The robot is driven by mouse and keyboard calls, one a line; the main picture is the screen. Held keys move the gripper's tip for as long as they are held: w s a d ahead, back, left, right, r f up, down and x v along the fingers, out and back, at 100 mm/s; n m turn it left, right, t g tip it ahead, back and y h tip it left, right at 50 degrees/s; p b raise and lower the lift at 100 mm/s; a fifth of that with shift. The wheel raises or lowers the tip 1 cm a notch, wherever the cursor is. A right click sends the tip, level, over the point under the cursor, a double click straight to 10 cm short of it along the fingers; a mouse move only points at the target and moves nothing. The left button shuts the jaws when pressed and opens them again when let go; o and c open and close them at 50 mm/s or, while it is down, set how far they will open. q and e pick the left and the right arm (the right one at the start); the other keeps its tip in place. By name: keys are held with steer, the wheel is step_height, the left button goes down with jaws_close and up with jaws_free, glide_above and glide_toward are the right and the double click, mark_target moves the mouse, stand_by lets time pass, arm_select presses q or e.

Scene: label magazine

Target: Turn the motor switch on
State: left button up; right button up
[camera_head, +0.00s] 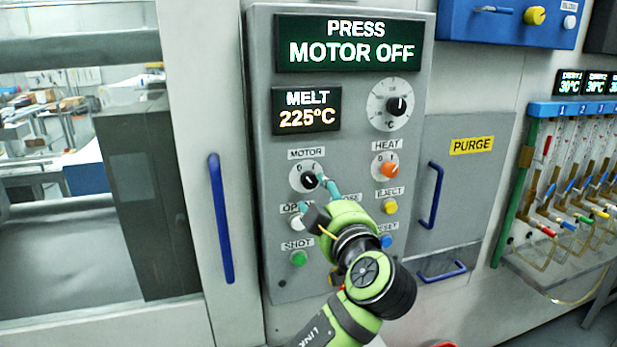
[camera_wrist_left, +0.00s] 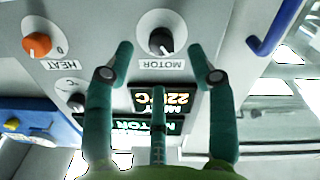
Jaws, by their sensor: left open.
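The motor switch (camera_head: 306,176) is a black rotary knob on a white round plate under the MOTOR label, on the grey control panel (camera_head: 262,130). In the left wrist view the motor switch (camera_wrist_left: 161,41) appears upside down, between the two teal fingertips. My left gripper (camera_head: 312,194) is open in front of the panel, and its fingers partly cover the knob's lower right side. In the wrist view the left gripper (camera_wrist_left: 160,62) shows its fingers spread on both sides of the knob, with no clear contact. The display (camera_head: 348,43) reads "PRESS MOTOR OFF". My right gripper is not in view.
The orange heat switch (camera_head: 390,168) is right of the motor switch. Below are the green shot button (camera_head: 299,259), yellow eject button (camera_head: 390,206) and blue reset button (camera_head: 386,241). A blue door handle (camera_head: 221,218) stands left of the panel.

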mark_target(310, 183)
arm_select(q)
steer(key=w+p, duration=0.1)
steer(key=w+a+r+p, duration=0.1)
steer(key=w, duration=0.1)
steer(key=shift+w+a+p, duration=0.15)
steer(key=shift+a+p, duration=0.05)
steer(key=shift+p, duration=0.15)
steer(key=shift+f+p+x, duration=0.2)
steer(key=shift+p+x, duration=0.15)
steer(key=shift+x, duration=0.65)
steer(key=shift+w, duration=0.25)
steer(key=shift+d+f, duration=0.1)
jaws_close()
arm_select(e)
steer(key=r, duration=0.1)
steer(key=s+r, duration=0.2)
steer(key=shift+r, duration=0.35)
